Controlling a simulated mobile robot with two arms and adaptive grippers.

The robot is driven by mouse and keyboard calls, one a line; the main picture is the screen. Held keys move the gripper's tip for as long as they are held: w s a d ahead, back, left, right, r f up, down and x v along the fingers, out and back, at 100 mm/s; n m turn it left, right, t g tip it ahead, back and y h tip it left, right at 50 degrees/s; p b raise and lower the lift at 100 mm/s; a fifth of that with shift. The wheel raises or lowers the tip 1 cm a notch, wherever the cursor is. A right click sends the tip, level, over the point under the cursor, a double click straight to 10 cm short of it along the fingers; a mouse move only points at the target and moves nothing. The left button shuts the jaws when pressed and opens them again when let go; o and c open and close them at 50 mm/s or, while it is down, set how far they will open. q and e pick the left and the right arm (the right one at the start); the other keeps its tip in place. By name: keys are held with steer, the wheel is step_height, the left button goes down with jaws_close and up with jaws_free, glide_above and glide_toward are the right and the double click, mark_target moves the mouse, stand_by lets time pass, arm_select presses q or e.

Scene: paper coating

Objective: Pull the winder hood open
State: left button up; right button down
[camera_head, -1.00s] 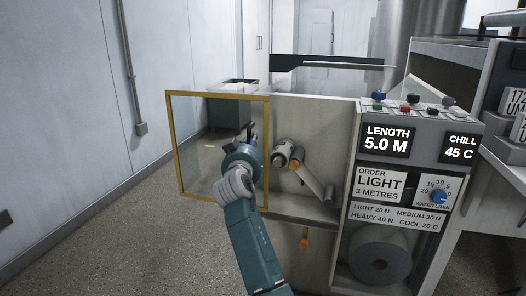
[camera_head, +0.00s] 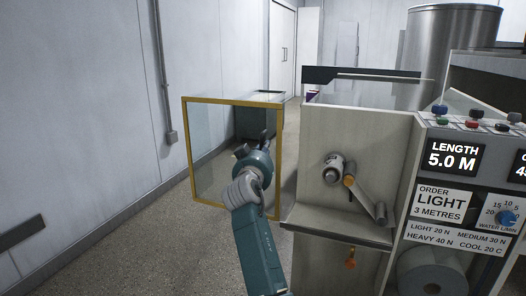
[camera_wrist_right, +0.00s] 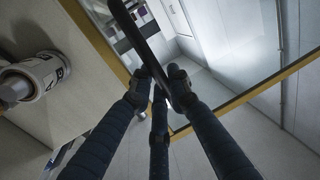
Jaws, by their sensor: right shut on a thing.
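The winder hood is a clear panel in a yellow frame (camera_head: 187,150), standing to the left of the winder's cream body (camera_head: 375,135) in the head view. My right gripper (camera_head: 266,138) is at the hood's right part. In the right wrist view, my right gripper (camera_wrist_right: 158,85) is shut on a dark bar handle (camera_wrist_right: 145,40), with the yellow frame (camera_wrist_right: 260,88) behind it. The winder shaft with its crank arm (camera_head: 365,192) is exposed on the body's front. The handle's far end is hidden in the head view. My left gripper is not in view.
A control panel (camera_head: 455,158) with a length display stands at right, above a grey roll (camera_head: 432,272). A plain wall (camera_head: 90,100) runs along the left. The floor (camera_head: 140,255) between wall and machine is clear.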

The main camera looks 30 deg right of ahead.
steer(key=c, duration=1.7)
jaws_free()
steer(key=v, duration=0.7)
steer(key=shift+s+a, duration=0.2)
steer(key=shift+s, duration=0.05)
steer(key=shift+f, duration=0.1)
